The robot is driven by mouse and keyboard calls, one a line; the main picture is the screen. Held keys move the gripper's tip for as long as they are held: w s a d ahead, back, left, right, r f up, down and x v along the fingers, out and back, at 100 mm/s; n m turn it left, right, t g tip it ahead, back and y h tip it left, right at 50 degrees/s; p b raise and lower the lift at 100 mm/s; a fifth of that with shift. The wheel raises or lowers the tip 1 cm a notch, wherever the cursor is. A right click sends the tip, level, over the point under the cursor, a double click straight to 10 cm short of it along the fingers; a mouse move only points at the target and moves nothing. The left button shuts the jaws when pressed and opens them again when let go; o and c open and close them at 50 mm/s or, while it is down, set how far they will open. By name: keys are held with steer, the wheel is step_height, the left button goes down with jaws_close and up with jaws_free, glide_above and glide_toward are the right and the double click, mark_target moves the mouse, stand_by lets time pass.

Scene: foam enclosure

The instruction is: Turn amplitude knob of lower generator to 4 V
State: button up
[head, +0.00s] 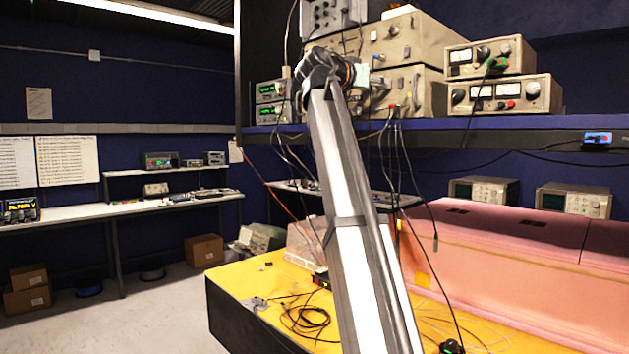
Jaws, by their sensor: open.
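Two stacked generators with green lit displays sit at the left end of the shelf. The upper generator (267,92) rests on the lower generator (267,115). My arm rises from the bottom of the picture and ends in dark joints just right of these generators. It covers part of their right side. The amplitude knob and its setting are too small or hidden to make out. My gripper cannot be picked out; it seems hidden behind my own arm.
Beige instruments (410,45) and power supplies (503,93) fill the shelf (520,121) to the right. Loose cables (400,150) hang from its front. Below are a yellow bench top (250,280) and a pink foam enclosure (500,265). Open floor lies to the left.

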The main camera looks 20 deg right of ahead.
steer(key=n, duration=0.7)
steer(key=shift+r+p, duration=0.1)
steer(key=shift+p, duration=0.3)
steer(key=n+p, duration=0.9)
steer(key=n, duration=0.1)
steer(key=n+p, duration=0.9)
steer(key=n, duration=0.2)
steer(key=shift+a+g+h, duration=0.2)
steer(key=shift+g+h, duration=0.1)
steer(key=shift+g, duration=0.1)
steer(key=b+v, duration=0.6)
steer(key=v, duration=1.1)
steer(key=w+f+y, duration=0.1)
steer(key=w+f, duration=0.2)
steer(key=f, duration=0.6)
steer(key=w+a+f+y, duration=0.1)
steer(key=w+f, duration=0.2)
steer(key=f, duration=0.6)
steer(key=w+f+y, duration=0.1)
steer(key=w+f, duration=0.3)
steer(key=f, duration=0.6)
steer(key=shift+a+y, duration=0.4)
steer(key=shift+w, duration=0.15)
